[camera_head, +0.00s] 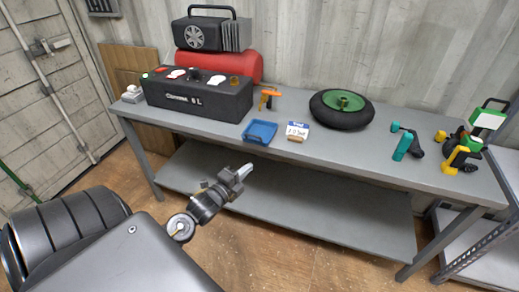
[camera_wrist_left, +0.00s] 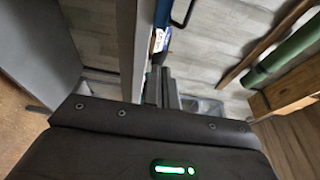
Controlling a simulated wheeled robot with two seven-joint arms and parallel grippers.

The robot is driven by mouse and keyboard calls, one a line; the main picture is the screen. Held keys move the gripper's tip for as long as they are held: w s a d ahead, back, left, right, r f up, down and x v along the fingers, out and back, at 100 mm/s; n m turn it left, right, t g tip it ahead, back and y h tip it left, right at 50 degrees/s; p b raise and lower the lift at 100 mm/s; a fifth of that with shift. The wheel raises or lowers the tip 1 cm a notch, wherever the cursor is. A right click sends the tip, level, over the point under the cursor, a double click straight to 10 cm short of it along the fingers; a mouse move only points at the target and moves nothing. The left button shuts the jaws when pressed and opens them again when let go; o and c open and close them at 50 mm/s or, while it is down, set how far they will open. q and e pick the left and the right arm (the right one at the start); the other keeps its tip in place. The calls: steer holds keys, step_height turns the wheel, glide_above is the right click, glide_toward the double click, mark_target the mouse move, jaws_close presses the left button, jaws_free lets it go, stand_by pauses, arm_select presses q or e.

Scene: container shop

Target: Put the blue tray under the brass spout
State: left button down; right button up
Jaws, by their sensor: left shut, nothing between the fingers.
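The blue tray (camera_head: 260,133) lies flat near the front edge of the table, just right of and in front of a black tank (camera_head: 205,97) with white lettering. My right gripper is not in view.
The grey table (camera_head: 375,152) has a lower shelf (camera_head: 300,208). A small blue-and-white card (camera_head: 297,131) stands close right of the tray. An orange tool (camera_head: 268,97) lies behind it, and a green-hubbed wheel (camera_head: 341,108) lies further right. A metal rack (camera_head: 480,245) stands at right.

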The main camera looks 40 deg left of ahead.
arm_select(q)
steer(key=p, duration=0.1)
glide_toward(266, 144)
steer(key=w+d, duration=0.3)
steer(key=w, duration=0.1)
steer(key=w+a, duration=0.2)
steer(key=a, duration=0.1)
steer(key=shift+p, duration=0.3)
steer(key=shift+w+a, duration=0.1)
steer(key=shift+a, duration=0.05)
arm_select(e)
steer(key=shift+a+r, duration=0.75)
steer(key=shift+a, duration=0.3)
